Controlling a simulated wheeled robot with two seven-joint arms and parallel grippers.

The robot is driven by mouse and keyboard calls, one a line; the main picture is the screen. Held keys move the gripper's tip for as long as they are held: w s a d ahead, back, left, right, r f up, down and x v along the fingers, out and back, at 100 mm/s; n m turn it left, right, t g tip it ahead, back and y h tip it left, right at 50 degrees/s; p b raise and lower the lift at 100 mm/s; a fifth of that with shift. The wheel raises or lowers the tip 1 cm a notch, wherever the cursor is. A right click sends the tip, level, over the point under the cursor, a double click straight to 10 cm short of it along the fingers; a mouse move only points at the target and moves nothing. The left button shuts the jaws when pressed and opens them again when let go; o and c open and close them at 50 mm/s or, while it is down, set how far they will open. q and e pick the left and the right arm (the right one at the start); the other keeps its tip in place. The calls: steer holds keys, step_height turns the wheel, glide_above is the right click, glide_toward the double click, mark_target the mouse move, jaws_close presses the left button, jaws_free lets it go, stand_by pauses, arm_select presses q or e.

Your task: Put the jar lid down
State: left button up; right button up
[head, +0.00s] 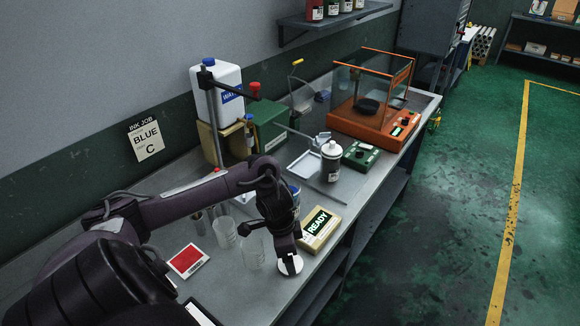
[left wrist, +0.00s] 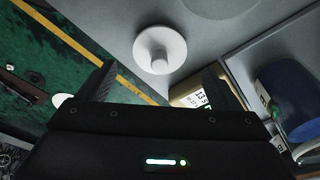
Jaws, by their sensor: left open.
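The white jar lid (head: 284,269) lies on the grey bench top near its front edge, just under my left gripper (head: 289,258). In the left wrist view the lid (left wrist: 160,46) is a round disc with a knob facing the camera. It sits beyond the gap between the two spread fingers (left wrist: 158,80). The left gripper is open, and the fingers appear clear of the lid. In the head view the gripper partly covers the lid. My right gripper is not in view.
A box marked READY (head: 320,229) lies right of the lid. Clear beakers (head: 252,252) and a red-marked card (head: 188,257) are to the left. A blue jar (left wrist: 288,92) stands close by in the wrist view. Behind are a bottle (head: 331,165) and an orange balance (head: 375,122).

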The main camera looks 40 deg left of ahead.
arm_select(q)
step_height(320, 180, up, 8)
steer(key=s+p, duration=0.1)
steer(key=shift+a+r, duration=0.2)
steer(key=shift+a, duration=0.15)
stand_by(0.3)
